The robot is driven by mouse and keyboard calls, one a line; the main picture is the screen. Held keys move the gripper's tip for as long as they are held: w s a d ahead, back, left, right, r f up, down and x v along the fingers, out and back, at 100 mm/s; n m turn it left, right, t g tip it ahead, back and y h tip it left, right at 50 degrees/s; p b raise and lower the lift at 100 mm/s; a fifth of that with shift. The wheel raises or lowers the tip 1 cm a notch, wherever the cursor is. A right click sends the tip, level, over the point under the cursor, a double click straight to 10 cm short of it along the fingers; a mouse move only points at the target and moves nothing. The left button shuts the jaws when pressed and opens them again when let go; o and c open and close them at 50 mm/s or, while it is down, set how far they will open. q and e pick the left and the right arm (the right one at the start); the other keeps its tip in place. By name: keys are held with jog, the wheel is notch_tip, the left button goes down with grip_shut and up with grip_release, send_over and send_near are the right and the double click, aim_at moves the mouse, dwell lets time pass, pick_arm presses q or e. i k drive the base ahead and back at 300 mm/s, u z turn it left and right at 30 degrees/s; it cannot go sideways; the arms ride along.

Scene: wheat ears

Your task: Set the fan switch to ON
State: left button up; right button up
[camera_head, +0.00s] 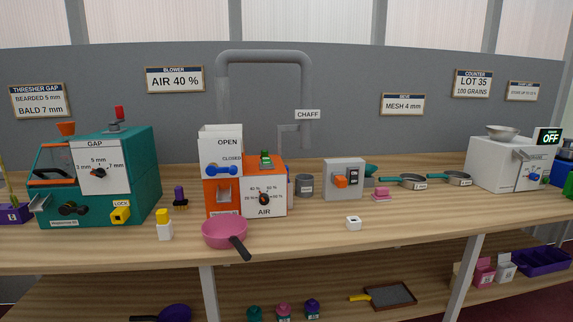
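A grey switch box (343,192) stands on the table right of centre. An orange rocker or lever (341,182) is on its front, with a small red part behind it. I take this for the fan switch; any ON or OFF marking on it is too small to read, so I cannot tell its setting. The orange and white blower machine (280,193) stands to its left, with an AIR dial (264,198) and a green part (265,158) on top. Neither of my grippers is in view.
A dark grey cup (304,185) stands between blower and box. A small white block (354,223) and pink block (381,194) lie near the box. Table front of the box is mostly clear.

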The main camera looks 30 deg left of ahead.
aim_at(266, 160)
jog(key=z, duration=0.3)
jog(key=i, duration=1)
jog(key=u, duration=0.4)
jog(key=i, duration=0.8)
jog(key=u, duration=0.5)
